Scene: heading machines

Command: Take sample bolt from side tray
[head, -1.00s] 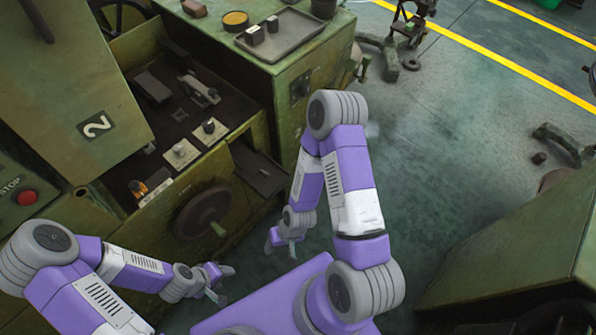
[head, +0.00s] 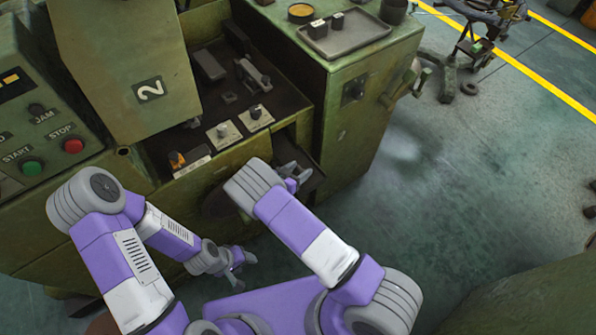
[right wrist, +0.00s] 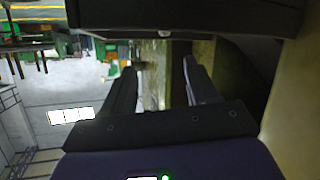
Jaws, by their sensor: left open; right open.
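A dark side tray (head: 312,183) juts from the lower right of the green machine's front. My right gripper (head: 298,176) is at this tray, open, and partly hidden behind my right arm. In the right wrist view its two fingers (right wrist: 159,66) stand apart with nothing between them. A dark flat body (right wrist: 230,18) crosses the top of that view, with a small pale spot (right wrist: 165,34) at its edge; I cannot tell whether this is the bolt. No sample bolt is clear in the head view. My left gripper (head: 238,260) is open and empty in front of the machine.
The green machine (head: 355,130) fills the left and centre. A grey tray (head: 372,38) with two small dark blocks lies on its top, beside a round yellow-topped tin (head: 301,12). A control panel with a red stop button (head: 73,146) is at left. Open floor (head: 470,170) lies to the right.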

